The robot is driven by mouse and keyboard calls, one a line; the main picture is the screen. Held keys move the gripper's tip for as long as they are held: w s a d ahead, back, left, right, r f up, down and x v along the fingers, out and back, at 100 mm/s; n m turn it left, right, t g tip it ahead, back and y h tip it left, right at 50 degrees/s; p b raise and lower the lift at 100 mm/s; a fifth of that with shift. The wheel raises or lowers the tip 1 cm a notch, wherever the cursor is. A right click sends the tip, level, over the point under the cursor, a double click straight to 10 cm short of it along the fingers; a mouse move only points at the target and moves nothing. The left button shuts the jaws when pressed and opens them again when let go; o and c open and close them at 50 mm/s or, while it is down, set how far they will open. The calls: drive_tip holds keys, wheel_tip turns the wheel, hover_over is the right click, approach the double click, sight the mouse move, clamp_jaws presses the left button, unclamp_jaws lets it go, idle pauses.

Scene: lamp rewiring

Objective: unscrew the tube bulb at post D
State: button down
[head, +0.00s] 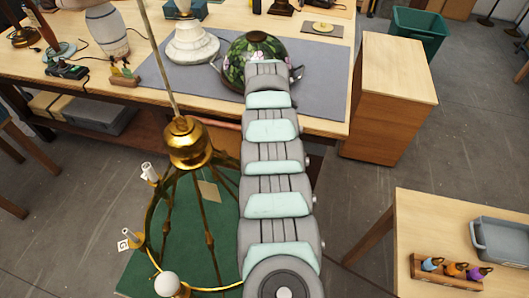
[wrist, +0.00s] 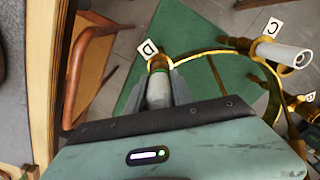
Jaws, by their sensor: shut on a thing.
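My gripper (wrist: 159,82) is shut on the tube bulb, with a grey finger on each side. The gripper body hides the bulb's near end. In the head view my arm covers the gripper and post D. The brass chandelier (head: 188,145) hangs left of my arm.
Post C, with a white tube bulb (wrist: 287,56), and post B (wrist: 306,98) stand to the right in the wrist view. The head view shows a round bulb (head: 168,284) on the ring, a workbench with a stained-glass shade (head: 240,55), and a side table (head: 420,215) at right.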

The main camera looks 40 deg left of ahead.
drive_tip(key=shift+n+b, duration=0.3)
drive_tip(key=shift+n, duration=0.9)
drive_tip(key=c, duration=1)
unclamp_jaws()
